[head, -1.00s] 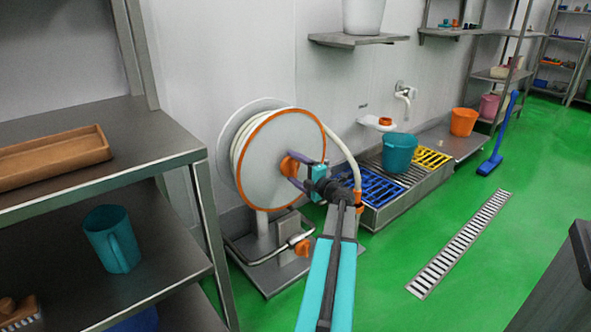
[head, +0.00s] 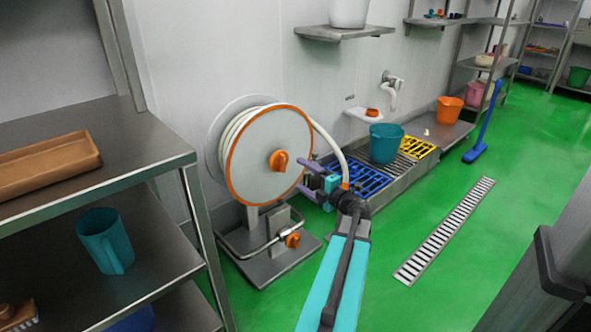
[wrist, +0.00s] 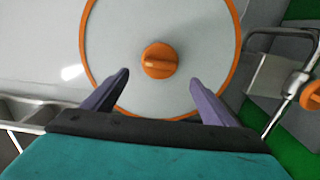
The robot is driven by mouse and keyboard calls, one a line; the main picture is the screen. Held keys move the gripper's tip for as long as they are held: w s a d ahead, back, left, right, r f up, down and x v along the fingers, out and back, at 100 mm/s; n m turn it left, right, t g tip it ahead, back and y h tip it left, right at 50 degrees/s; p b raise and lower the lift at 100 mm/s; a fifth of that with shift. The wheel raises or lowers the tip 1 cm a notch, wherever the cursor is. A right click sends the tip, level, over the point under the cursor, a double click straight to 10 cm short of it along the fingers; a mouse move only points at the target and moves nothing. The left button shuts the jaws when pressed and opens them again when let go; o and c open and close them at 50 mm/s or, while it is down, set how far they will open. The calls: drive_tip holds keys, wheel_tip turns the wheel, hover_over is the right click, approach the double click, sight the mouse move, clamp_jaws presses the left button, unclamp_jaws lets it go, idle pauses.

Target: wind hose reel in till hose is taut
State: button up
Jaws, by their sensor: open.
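The hose reel (head: 255,180) stands by the wall, a grey disc with an orange rim and an orange knob (head: 278,160) at its centre. The pale hose (head: 331,146) leaves the top of the reel and arcs down to the right, with a slight bend; its lower end is partly hidden by my arm. My gripper (head: 306,177) is open and empty, just right of the disc, apart from the knob. In the wrist view, the knob (wrist: 158,60) lies ahead, between the two purple fingers (wrist: 160,78) and beyond their tips.
A steel shelf unit with a teal jug (head: 103,240) and a brown tray (head: 45,167) stands at left. An orange valve handle (head: 292,240) is low on the reel stand. A teal bucket (head: 385,143) sits by blue and yellow grates.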

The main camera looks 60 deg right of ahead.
drive_tip(key=shift+v, duration=1.15)
drive_tip(key=shift+s, duration=0.1)
